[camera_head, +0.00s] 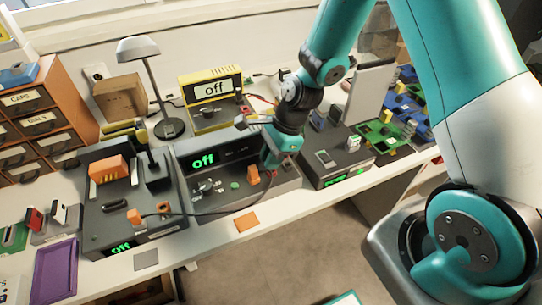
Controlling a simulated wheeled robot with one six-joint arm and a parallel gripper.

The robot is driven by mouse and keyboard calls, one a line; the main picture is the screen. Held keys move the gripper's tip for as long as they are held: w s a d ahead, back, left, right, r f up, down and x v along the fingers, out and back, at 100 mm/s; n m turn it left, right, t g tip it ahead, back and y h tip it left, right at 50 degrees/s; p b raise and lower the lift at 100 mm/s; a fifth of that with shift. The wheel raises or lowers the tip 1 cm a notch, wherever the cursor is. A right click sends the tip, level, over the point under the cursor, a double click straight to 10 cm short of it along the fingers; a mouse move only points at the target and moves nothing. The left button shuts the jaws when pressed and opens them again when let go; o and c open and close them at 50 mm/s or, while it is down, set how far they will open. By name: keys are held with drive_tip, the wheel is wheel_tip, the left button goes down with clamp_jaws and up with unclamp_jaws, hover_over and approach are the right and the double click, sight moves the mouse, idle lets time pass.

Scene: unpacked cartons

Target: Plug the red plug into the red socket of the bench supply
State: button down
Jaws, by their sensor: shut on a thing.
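The yellow-framed unit (210,91), with a screen reading "off", stands at the back of the bench and looks like the bench supply. A small red part (243,110) shows by its lower right corner. I cannot tell whether this is the socket or the plug. A thin red lead (262,98) runs there. My gripper (243,121) reaches left from the wrist, close in front of that corner. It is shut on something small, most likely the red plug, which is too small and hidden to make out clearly.
A dark unit (185,158) with a green "off" display stands in front, below my wrist. A black cable (200,213) crosses the front. A desk lamp (138,48) stands left. Circuit boards (380,136) lie right. An orange piece (246,222) lies near the bench edge.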

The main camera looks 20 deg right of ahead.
drive_tip(key=shift+f, duration=0.75)
idle(1.3)
drive_tip(key=c, duration=1)
unclamp_jaws()
drive_tip(key=p+v, duration=0.1)
drive_tip(key=v, duration=1.6)
drive_tip(key=shift+d+r, duration=0.1)
drive_tip(key=shift+r, duration=0.2)
